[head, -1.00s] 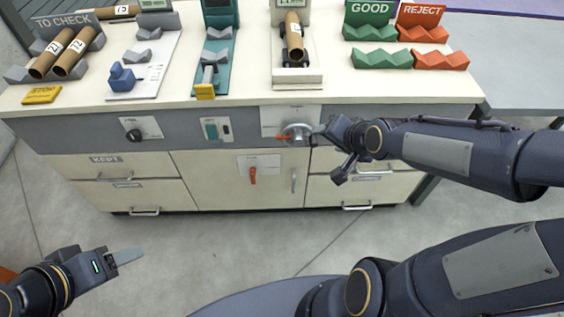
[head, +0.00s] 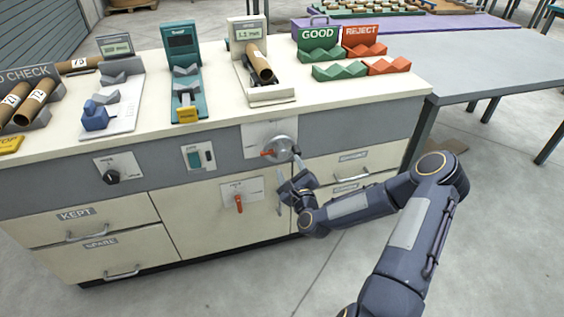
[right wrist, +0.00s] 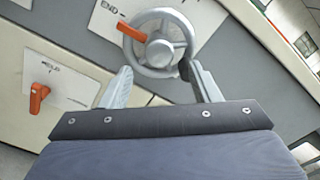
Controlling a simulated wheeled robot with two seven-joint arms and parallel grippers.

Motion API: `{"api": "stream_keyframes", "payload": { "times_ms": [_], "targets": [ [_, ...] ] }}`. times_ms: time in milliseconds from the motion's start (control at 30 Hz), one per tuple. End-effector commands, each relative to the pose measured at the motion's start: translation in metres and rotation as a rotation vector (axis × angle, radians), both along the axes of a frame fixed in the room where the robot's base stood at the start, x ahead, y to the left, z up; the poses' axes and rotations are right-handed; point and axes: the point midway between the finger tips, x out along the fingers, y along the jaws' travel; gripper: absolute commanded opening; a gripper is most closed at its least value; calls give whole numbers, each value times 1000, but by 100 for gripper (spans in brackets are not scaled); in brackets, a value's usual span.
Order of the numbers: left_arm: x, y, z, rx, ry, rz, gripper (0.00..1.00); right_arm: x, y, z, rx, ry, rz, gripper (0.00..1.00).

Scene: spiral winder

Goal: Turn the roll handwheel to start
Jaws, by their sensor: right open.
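The roll handwheel (head: 280,149) is a grey spoked wheel with an orange pointer, on a white plate on the front panel of the bench. In the right wrist view the handwheel (right wrist: 160,42) shows large, with its orange pointer toward the upper left, near the word END. My right gripper (head: 289,170) is just below the wheel. In the right wrist view the fingers of my right gripper (right wrist: 158,82) are spread, one on each side of the wheel's lower part, with nothing held. I cannot tell whether a finger touches the rim. My left gripper is out of the head view.
An orange lever (head: 239,203) sits on a plate below left of the wheel; it also shows in the right wrist view (right wrist: 38,97). A black knob (head: 111,177) and a teal switch (head: 207,157) are further left.

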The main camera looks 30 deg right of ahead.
Motion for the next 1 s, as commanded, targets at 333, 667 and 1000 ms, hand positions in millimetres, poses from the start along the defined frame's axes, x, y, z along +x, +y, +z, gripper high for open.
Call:
{"api": "stream_keyframes", "payload": {
  "times_ms": [333, 667, 1000],
  "targets": [
    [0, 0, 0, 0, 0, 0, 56, 47, -11, 0, -2, 2, 2, 56],
    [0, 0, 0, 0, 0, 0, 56, 52, -12, 0, -1, 4, 3, 56],
    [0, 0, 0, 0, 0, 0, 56, 52, -12, 0, -2, 4, 3, 14]
  ]
}}
